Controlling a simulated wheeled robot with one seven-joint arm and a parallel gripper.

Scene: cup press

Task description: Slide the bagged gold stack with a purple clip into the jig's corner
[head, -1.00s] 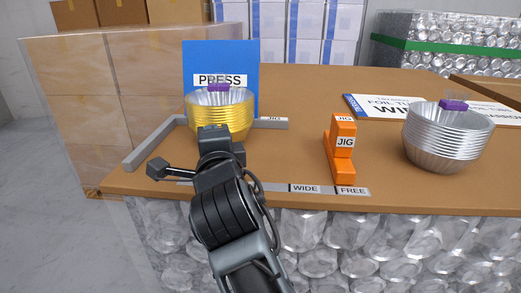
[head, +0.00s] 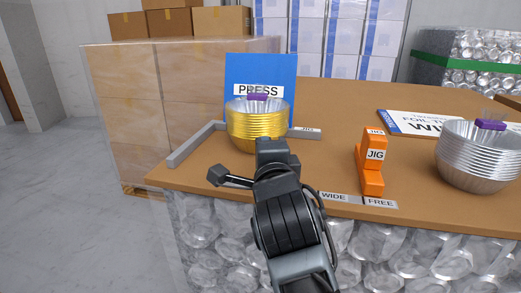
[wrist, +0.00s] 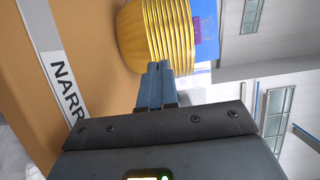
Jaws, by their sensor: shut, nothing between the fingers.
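The gold stack (head: 255,124) of ribbed foil cups stands upright on the brown table in front of the blue PRESS board. A purple clip (head: 257,97) sits on its top, with clear bag film above. The grey jig corner has a left rail (head: 193,147) and a back rail (head: 309,132); the stack hides where they meet. My gripper (head: 272,144) is shut and empty at the stack's near side, slightly right of its middle. In the wrist view my fingertips (wrist: 166,68) are together beside the gold stack (wrist: 155,35). I cannot tell if they touch it.
An orange block (head: 371,165) labelled JIG stands right of my gripper. A silver stack (head: 480,155) with a purple clip stands farther right, by a white sign (head: 425,124). A label strip (head: 357,199) runs along the table's front edge.

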